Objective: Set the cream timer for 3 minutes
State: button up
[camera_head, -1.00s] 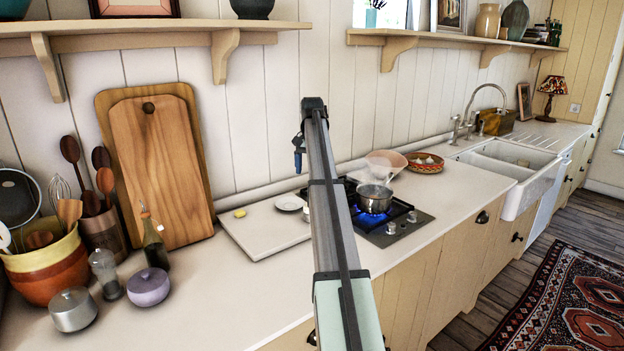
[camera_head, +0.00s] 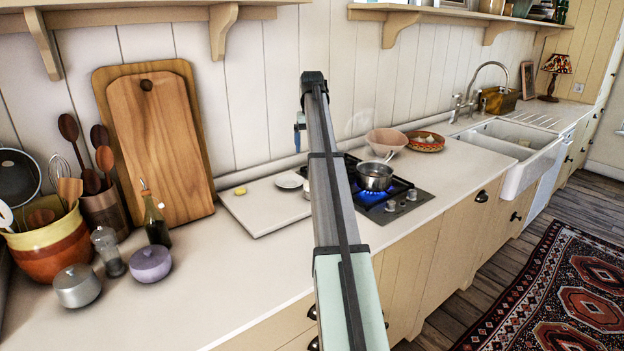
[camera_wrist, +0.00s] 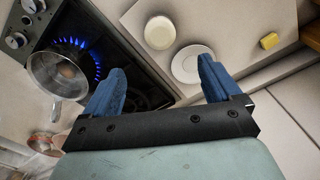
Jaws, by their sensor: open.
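A round cream thing (camera_wrist: 159,32), likely the cream timer, stands on a pale board (camera_wrist: 225,25) in the wrist view. In the head view only a sliver of it (camera_head: 306,188) shows beside my arm. I cannot make out any dial marks. A white saucer (camera_wrist: 192,66) lies next to it and also shows in the head view (camera_head: 289,180). My gripper (camera_wrist: 162,68) is open and empty, with its two blue fingers apart above the board's edge and hob. In the head view my arm mostly hides my gripper (camera_head: 298,140).
A saucepan (camera_wrist: 60,75) sits by a lit blue flame on the hob (camera_head: 408,204), close to my gripper. A yellow block (camera_wrist: 269,41) lies on the board. A pink bowl (camera_head: 385,142) stands behind the pan. Wooden boards (camera_head: 160,140) lean on the wall.

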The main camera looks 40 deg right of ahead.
notch_tip(320, 180, down, 14)
jog(key=shift+r+n, duration=0.1)
jog(key=shift+n, duration=0.9)
jog(key=c, duration=1.1)
jog(key=shift+m, duration=0.5)
jog(key=o, duration=1.1)
